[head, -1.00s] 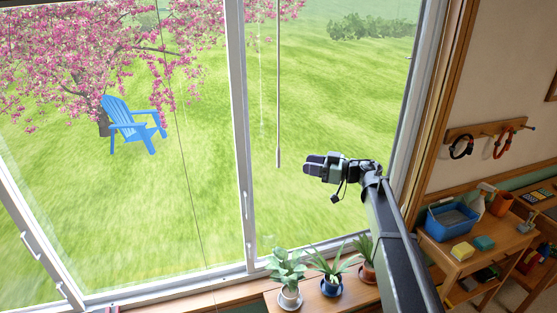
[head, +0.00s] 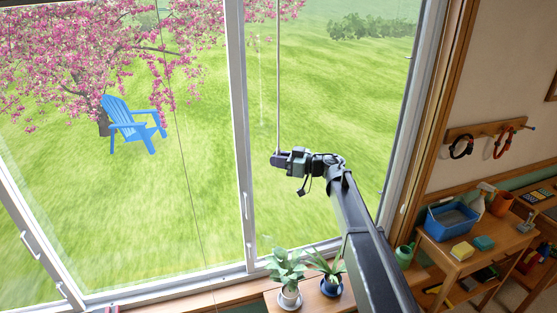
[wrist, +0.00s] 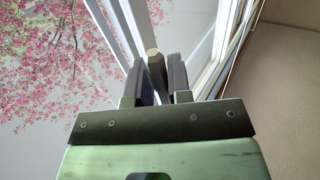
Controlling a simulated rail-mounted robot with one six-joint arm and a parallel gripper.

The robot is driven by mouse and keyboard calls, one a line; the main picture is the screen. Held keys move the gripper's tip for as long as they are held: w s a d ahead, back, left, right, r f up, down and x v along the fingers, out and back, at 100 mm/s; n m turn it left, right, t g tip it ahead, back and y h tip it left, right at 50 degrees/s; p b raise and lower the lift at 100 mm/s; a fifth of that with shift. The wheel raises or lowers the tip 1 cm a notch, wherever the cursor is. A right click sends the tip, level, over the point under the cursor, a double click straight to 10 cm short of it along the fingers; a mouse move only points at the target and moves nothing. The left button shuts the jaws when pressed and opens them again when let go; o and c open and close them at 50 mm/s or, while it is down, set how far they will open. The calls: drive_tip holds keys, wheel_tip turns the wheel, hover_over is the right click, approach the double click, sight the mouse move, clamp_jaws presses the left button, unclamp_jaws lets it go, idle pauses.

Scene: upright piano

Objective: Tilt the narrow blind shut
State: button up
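The blind's thin grey tilt wand (head: 278,80) hangs straight down in front of the right window pane in the head view. My gripper (head: 276,159) is at the wand's lower end. In the wrist view, the wand's six-sided tip (wrist: 153,56) stands between the two dark fingers of my gripper (wrist: 156,76). The fingers lie close against it on both sides and look shut on it. The blind's slats are out of view above the picture.
The window frame post (head: 241,150) stands left of my gripper. Potted plants (head: 288,270) stand on a ledge below. At right are a wooden table with a blue bin (head: 452,220) and a peg rail (head: 487,134). The air around the wand is clear.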

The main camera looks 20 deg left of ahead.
clamp_jaws()
drive_tip(key=shift+w+n+g, duration=0.2)
drive_tip(key=shift+n+g, duration=0.2)
drive_tip(key=shift+g, duration=0.2)
drive_tip(key=shift+s+n+g, duration=0.15)
drive_tip(key=shift+n+g, duration=0.25)
drive_tip(key=shift+g, duration=0.3)
drive_tip(key=shift+o, duration=2.4)
unclamp_jaws()
drive_tip(key=w+d, duration=0.1)
drive_tip(key=d, duration=0.9)
drive_tip(key=shift+w+d, duration=0.35)
